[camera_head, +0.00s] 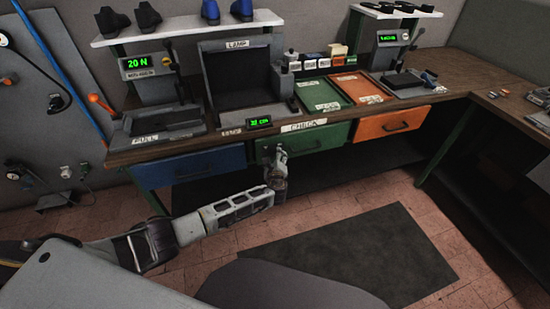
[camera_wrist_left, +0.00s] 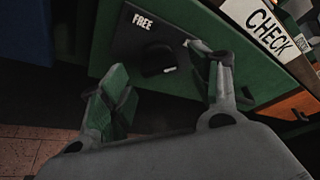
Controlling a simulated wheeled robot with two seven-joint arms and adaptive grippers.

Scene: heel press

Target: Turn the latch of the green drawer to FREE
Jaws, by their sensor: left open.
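The green drawer (camera_head: 325,136) is under the bench top, between a blue and an orange drawer, and looks closed. In the left wrist view its front (camera_wrist_left: 196,18) carries a dark latch plate with a white FREE label (camera_wrist_left: 143,20). A dark rounded latch knob (camera_wrist_left: 158,60) sits below the label; its exact pointing direction is hard to tell. My left gripper (camera_head: 276,168) is in front of the drawer's left part. Its fingers (camera_wrist_left: 168,92) are spread and empty, with the knob showing between and beyond them. Contact is not visible. My right gripper is not in view.
The blue drawer (camera_head: 190,166) is left and the orange drawer (camera_head: 392,124) right. A CHECK label (camera_head: 303,126) is on the bench edge above the green drawer. Trays and presses stand on the bench. The floor with a dark mat (camera_head: 345,255) is clear.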

